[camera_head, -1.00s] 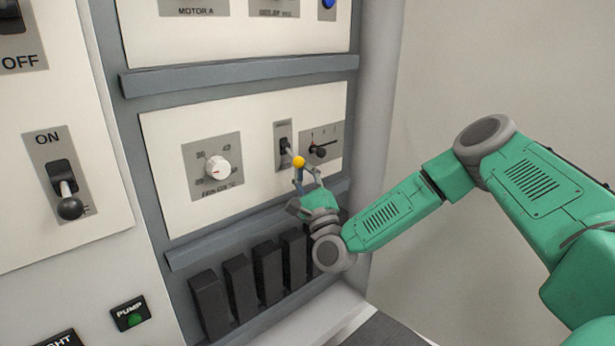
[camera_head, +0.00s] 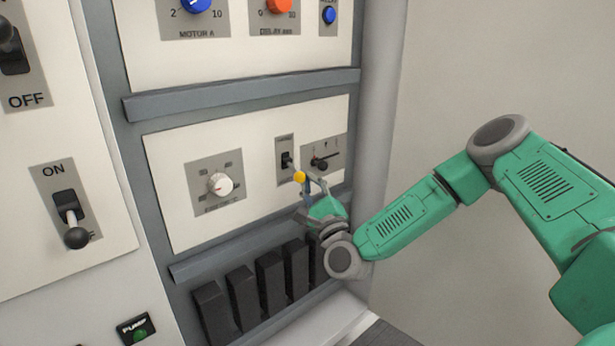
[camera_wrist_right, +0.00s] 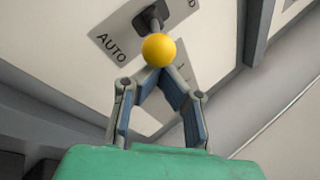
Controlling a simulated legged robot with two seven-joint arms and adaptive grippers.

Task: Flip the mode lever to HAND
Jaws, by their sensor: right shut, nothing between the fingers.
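The mode lever is a short stick with a yellow ball knob (camera_head: 299,177) on a small grey plate (camera_head: 284,151) of the lower white panel. In the right wrist view the yellow knob (camera_wrist_right: 159,50) stands out from the panel, with AUTO printed beside the lever's base and only a letter D showing at the top edge. My right gripper (camera_head: 311,184) is just below and right of the knob. In the wrist view its fingertips (camera_wrist_right: 157,74) meet at the knob's lower edge, empty; I cannot tell whether they touch it. My left gripper is not in view.
A white dial (camera_head: 220,184) is left of the lever, and a small black-knobbed selector (camera_head: 320,163) is just right of it. Several black blocks (camera_head: 270,278) stand below the panel. A black-knobbed ON switch (camera_head: 75,237) is far left. A bare wall fills the right.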

